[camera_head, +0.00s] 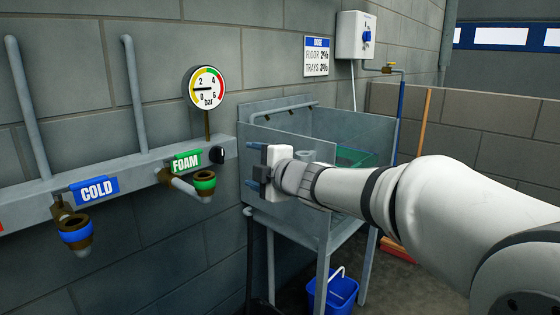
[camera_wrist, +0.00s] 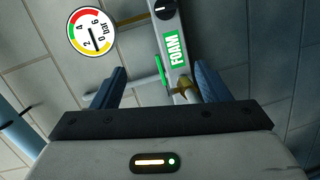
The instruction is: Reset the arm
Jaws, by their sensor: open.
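My gripper (camera_head: 251,165) is at the end of my arm, which reaches in from the right in the head view. It points left toward the wall pipe, with its two blue fingers spread apart and nothing between them. In the wrist view my gripper (camera_wrist: 160,78) shows both fingers apart, with the green FOAM label (camera_wrist: 175,50) and its outlet lying beyond them. In the head view the FOAM outlet (camera_head: 204,183) is left of the fingertips, and a gap shows between them.
A COLD outlet (camera_head: 76,234) hangs from the same pipe. A pressure gauge (camera_head: 206,87) stands above it. A metal sink (camera_head: 350,128) is behind my gripper, with a blue bucket (camera_head: 334,292) below. A white dosing box (camera_head: 356,35) is on the wall.

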